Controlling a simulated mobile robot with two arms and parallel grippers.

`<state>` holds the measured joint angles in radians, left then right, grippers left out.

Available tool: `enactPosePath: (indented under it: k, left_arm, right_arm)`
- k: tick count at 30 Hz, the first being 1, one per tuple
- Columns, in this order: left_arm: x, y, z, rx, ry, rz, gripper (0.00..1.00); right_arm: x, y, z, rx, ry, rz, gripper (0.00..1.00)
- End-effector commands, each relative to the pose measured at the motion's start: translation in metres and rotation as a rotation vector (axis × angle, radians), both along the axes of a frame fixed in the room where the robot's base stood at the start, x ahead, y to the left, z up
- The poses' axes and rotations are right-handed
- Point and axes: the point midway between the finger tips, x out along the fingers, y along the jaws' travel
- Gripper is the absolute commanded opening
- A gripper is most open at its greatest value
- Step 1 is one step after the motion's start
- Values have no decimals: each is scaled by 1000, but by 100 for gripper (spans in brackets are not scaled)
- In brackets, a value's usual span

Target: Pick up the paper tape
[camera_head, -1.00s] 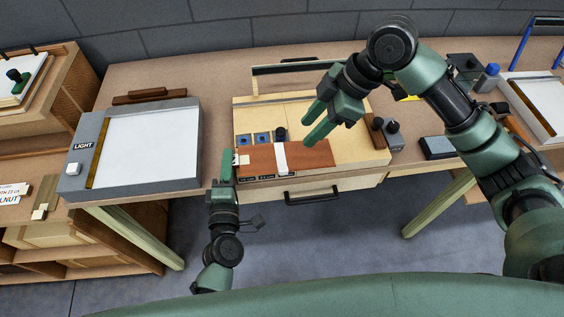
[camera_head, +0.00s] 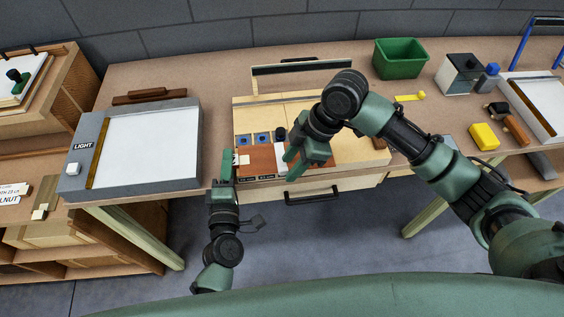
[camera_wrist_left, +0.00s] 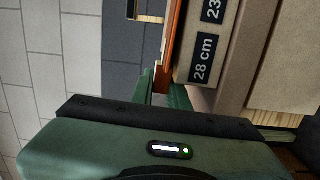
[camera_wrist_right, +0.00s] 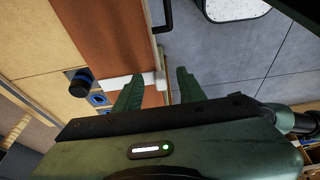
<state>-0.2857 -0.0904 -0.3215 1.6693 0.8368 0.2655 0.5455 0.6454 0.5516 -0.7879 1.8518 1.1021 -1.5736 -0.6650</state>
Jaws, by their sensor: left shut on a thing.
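The paper tape seems to be the white strip (camera_wrist_right: 148,79) across the brown veneer sheet (camera_head: 262,157), seen in the right wrist view. In the head view my right gripper (camera_head: 289,164) largely hides it. The right gripper is open, its fingers apart near the veneer's front edge. In the right wrist view the strip's end shows between the fingers (camera_wrist_right: 159,75), and I cannot tell whether they touch it. My left gripper (camera_head: 228,166) is shut on the veneer's left end; the left wrist view shows the thin brown edge between its fingers (camera_wrist_left: 163,82).
The veneer lies on a light wooden board (camera_head: 350,145) with a black front handle (camera_head: 312,196). A light box (camera_head: 150,145) stands left. A green bin (camera_head: 400,58), yellow block (camera_head: 484,136) and white-and-black box (camera_head: 459,74) are at right.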

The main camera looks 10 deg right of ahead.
Motion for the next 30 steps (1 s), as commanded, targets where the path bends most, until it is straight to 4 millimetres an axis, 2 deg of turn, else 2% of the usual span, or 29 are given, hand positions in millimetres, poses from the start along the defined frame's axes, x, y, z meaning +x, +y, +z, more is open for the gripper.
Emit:
enactPosePath:
  k: [9, 13, 14, 25, 30]
  left_arm:
    - [0, 0, 0, 0, 1, 0, 0]
    - [0, 0, 0, 0, 1, 0, 0]
    - [0, 0, 0, 0, 1, 0, 0]
    - [0, 0, 0, 0, 1, 0, 0]
    - [0, 0, 0, 1, 1, 0, 0]
  right_arm:
    - [0, 3, -6, 1, -2, -1, 40]
    - [0, 3, -6, 1, -1, 0, 4]
    - [0, 2, -6, 1, -1, 0, 0]
    - [0, 2, -5, 1, -2, -1, 0]
    - [2, 3, 14, 2, -6, 0, 0]
